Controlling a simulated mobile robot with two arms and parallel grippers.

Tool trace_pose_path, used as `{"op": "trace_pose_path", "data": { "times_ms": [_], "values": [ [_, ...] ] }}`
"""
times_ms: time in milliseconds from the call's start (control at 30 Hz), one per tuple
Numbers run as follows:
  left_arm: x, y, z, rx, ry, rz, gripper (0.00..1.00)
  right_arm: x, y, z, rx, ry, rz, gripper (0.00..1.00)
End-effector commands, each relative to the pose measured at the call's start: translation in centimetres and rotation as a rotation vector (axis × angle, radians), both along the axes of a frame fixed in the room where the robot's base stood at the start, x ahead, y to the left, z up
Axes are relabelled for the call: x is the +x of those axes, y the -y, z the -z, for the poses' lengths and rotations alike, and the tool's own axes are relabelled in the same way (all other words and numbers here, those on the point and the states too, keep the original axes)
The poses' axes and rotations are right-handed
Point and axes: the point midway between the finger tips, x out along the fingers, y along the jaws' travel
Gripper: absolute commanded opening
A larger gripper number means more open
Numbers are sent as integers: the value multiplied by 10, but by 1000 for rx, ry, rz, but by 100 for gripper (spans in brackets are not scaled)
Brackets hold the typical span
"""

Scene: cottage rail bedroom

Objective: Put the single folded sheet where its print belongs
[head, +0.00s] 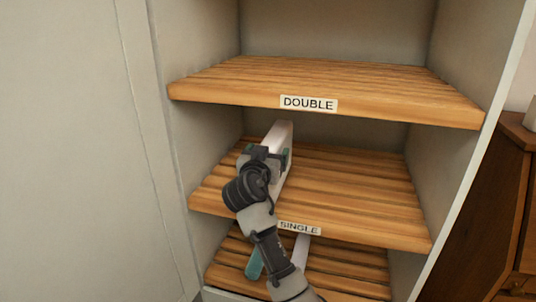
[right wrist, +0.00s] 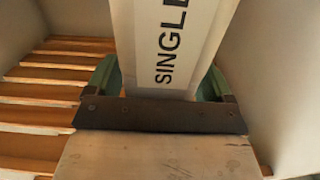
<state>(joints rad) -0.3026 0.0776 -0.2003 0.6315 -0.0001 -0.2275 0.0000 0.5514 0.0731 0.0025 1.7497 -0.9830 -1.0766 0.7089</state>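The folded sheet (head: 281,136) is white and held on edge. In the right wrist view the sheet (right wrist: 185,30) bears dark print, cut off at the top, that reads as SINGLE. My right gripper (head: 266,158) is shut on it, with a green finger on each side in the wrist view (right wrist: 160,82). The gripper and sheet are inside the middle bay, above the slatted shelf labelled SINGLE (head: 367,192). Whether the sheet touches the slats I cannot tell. The shelf labelled DOUBLE (head: 390,85) is above. My left gripper is not in view.
A lower slatted shelf (head: 345,279) bears a teal item (head: 254,264) and a white item (head: 301,249), partly hidden by my arm. Pale cupboard walls close both sides. The right half of the SINGLE shelf is bare. A brown wooden cabinet (head: 490,200) stands outside at right.

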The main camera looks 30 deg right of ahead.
Motion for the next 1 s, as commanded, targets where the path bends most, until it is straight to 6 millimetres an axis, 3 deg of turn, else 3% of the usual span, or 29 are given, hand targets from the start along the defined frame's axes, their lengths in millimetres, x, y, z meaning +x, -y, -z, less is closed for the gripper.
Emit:
{"op": "trace_pose_path", "data": {
  "times_ms": [267, 700, 1000],
  "values": [
    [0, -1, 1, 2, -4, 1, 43, -6, -8, 0, 0, 3, -3, 83],
    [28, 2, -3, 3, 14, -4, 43, -63, -74, 1, 3, 2, -2, 83],
    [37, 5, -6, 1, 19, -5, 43, -78, -91, -1, -1, 1, 0, 83]
  ]
}}
